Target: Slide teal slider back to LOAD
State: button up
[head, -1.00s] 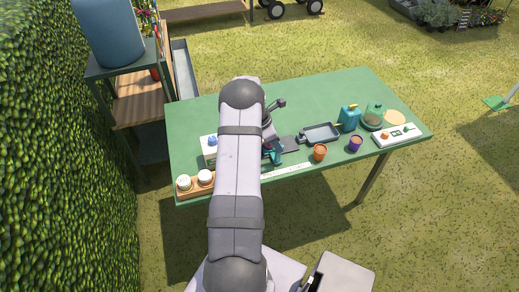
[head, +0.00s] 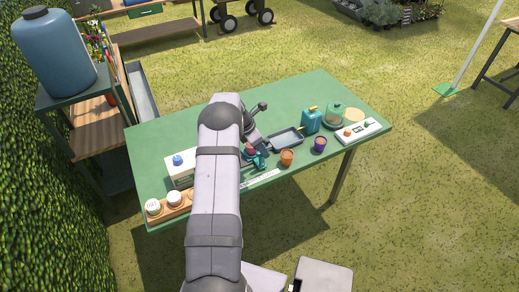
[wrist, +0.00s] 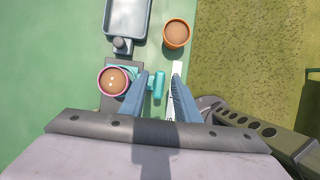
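The teal slider (wrist: 158,85) shows a T-shaped handle in the wrist view, beside a pink-rimmed pot of brown soil (wrist: 113,82). The pot sits in a teal holder at the slider's left, over a dark track (wrist: 112,103). My gripper (wrist: 159,75) is open, with one blue finger on each side of the handle. I cannot tell whether either finger touches it. In the head view the teal slider (head: 258,161) shows at the end of my arm, which partly hides the track. No LOAD mark is readable.
A grey tray (head: 286,138) lies beyond the track. An orange pot (head: 287,157) and a purple pot (head: 320,145) stand to the right. A white box (head: 180,168) and a wooden rack (head: 168,209) with white-topped pots are left of my arm. The green table (head: 180,128) is clear at the back.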

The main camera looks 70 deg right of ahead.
jog(key=shift+w, duration=0.1)
jog(key=b+v, duration=0.2)
jog(key=v, duration=0.5)
jog(key=shift+b, duration=0.4)
dwell(0.5)
